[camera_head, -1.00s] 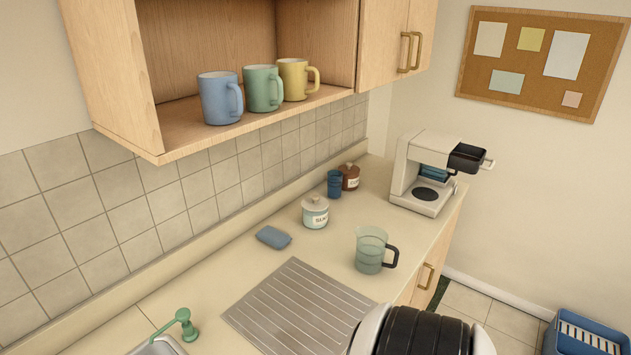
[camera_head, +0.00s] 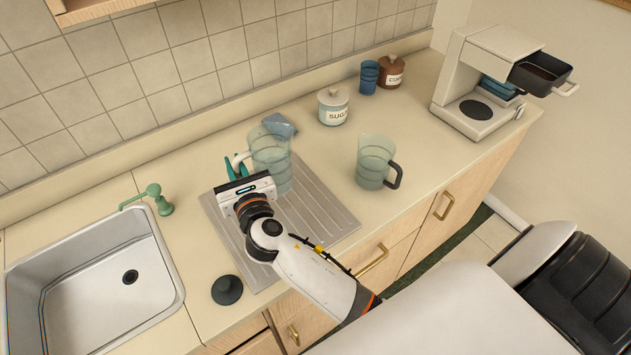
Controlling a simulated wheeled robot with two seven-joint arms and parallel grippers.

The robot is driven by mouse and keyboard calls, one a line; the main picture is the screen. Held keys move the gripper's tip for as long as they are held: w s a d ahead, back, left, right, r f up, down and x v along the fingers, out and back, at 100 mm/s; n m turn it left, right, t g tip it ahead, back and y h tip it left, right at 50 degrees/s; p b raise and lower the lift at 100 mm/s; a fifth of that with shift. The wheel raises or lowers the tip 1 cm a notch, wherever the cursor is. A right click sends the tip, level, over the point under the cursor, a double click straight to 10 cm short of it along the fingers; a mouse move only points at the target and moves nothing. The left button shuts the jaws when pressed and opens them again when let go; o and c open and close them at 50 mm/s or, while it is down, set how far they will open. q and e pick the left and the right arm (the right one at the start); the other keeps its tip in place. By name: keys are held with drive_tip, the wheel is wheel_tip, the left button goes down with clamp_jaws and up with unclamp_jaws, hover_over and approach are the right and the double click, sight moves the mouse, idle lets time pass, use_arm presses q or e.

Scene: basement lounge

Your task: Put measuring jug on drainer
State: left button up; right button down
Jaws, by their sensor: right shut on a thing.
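A clear greenish measuring jug (camera_head: 272,158) is at my right gripper (camera_head: 240,168), which is shut on it from its left side. This jug is upright over the back part of the ribbed metal drainer (camera_head: 318,208); I cannot tell whether its base touches. The gripper's body hides part of the drainer, and the grip point is small and partly covered. A second clear greenish jug (camera_head: 374,162) with a black handle stands upright on the counter, right of the drainer. My left gripper is not in view.
The sink (camera_head: 100,285) and green tap (camera_head: 155,197) are left of the drainer. A black disc (camera_head: 227,290) lies at the front. A blue cloth (camera_head: 280,125), sugar jar (camera_head: 333,107), blue cup (camera_head: 369,77), brown jar (camera_head: 391,71) and coffee machine (camera_head: 480,85) are behind or right.

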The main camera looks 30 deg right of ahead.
drive_tip(key=f+b, duration=0.1)
drive_tip(key=f, duration=0.2)
drive_tip(key=f+b, duration=0.1)
drive_tip(key=f, duration=0.2)
drive_tip(key=f+b, duration=0.1)
drive_tip(key=f, duration=0.2)
drive_tip(key=shift+w+d+f+b, duration=0.1)
drive_tip(key=shift+d+f+b, duration=0.2)
drive_tip(key=shift+d+f, duration=0.1)
drive_tip(key=shift+f, duration=0.1)
drive_tip(key=c, duration=1.5)
unclamp_jaws()
drive_tip(key=shift+o, duration=0.2)
